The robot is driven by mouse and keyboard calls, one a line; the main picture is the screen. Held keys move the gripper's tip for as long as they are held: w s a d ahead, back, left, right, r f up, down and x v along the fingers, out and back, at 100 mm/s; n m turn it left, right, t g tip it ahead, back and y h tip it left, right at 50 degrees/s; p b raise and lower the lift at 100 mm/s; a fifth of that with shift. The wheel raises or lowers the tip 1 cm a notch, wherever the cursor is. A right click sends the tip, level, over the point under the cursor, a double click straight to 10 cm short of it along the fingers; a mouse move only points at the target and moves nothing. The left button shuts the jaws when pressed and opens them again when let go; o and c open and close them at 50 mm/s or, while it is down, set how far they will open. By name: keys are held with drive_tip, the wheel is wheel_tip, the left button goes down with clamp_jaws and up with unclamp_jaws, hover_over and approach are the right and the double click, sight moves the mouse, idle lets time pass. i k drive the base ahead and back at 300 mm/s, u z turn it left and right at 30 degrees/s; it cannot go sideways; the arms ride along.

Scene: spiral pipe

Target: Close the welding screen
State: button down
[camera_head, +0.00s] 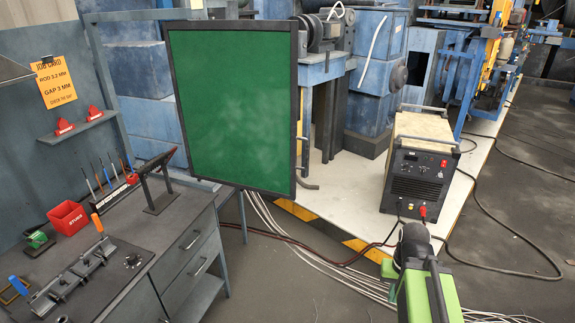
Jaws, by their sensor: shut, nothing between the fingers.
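The welding screen is a green panel (232,105) in a dark frame, upright in the middle of the camera_head view. Its left edge stands near a blue-grey post behind the workbench (95,262), and its lower part is behind the bench's right end. A small fitting shows on its right edge. My gripper (414,243) is the dark end of my green arm at the lower right. It is shut and empty, well to the right of the screen and apart from it. Its fingertips are hard to make out.
A welding machine (420,172) stands on a pale platform at right. Cables run over the floor between it and the bench. A red bin (68,217), a clamped fixture (75,270) and rods stand on the bench. Blue machinery (372,75) is behind the screen.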

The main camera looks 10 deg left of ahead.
sight(235, 81)
drive_tip(key=u, duration=1)
drive_tip(key=i, duration=1.25)
drive_tip(key=u, duration=0.7)
